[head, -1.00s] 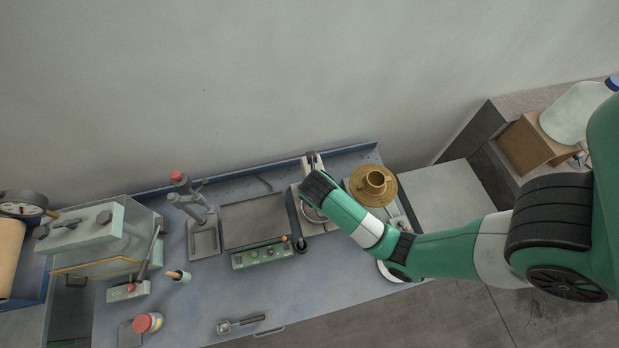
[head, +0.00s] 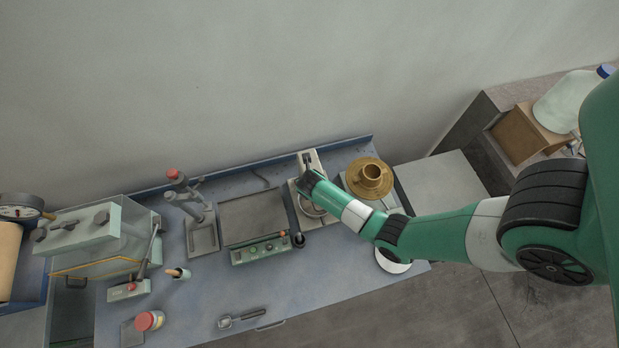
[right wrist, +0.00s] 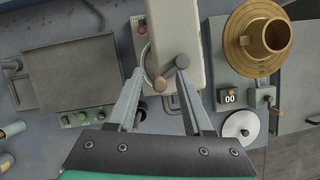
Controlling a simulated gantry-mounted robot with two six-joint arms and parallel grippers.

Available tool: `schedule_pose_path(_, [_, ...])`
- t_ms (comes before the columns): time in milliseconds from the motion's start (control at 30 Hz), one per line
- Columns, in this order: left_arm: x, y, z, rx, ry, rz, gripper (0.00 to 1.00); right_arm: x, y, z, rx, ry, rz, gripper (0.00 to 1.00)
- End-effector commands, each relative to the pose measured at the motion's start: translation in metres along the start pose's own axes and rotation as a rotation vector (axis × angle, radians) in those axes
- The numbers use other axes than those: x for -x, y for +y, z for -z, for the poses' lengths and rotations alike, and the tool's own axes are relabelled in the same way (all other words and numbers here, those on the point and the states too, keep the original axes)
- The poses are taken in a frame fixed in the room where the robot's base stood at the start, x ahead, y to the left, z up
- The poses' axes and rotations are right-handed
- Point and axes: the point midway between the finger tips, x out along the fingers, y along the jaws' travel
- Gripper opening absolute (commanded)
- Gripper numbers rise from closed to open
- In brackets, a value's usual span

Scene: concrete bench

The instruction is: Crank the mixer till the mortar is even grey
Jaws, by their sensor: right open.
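The mixer (head: 298,207) is a cream machine at the back of the bench, partly hidden by my right arm. In the right wrist view its cream body (right wrist: 174,30) fills the top middle. A crank with a grey hub (right wrist: 182,62) and a brown knob (right wrist: 160,84) sits at its near end. My right gripper (right wrist: 160,72) is open, its fingers on either side of the knob, with nothing visibly clamped. The bowl's rim (right wrist: 144,52) shows only in part beside the left finger; the mortar is hidden. My left gripper is out of view.
A brass round table with a cup-like piece (head: 370,177) stands close right of the mixer. A flat plate unit with a green control panel (head: 260,249) is close left. A white disc (head: 393,265) lies nearer the front. The bench's front middle is mostly clear.

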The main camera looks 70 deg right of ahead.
Motion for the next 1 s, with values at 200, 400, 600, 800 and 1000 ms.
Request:
schedule_pose_path(200, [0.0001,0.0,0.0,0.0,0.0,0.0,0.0,-0.0003,0.0001,-0.0001,0.0,0.0,0.0,0.49])
schedule_pose_path(400, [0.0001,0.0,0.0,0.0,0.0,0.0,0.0,-0.0001,0.0001,0.0,0.0,0.0,0.0,0.13])
schedule_pose_path(600, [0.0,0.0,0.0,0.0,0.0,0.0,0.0,0.0,0.0001,0.0,0.0,0.0,0.0,0.0])
schedule_pose_path(800, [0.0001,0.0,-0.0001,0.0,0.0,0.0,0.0,0.0001,0.0003,-0.0002,-0.003,0.0,0.001,0.0])
schedule_pose_path(1000, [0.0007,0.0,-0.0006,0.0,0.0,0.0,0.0,-0.0004,0.0019,-0.0014,-0.037,-0.001,0.015,0.0])
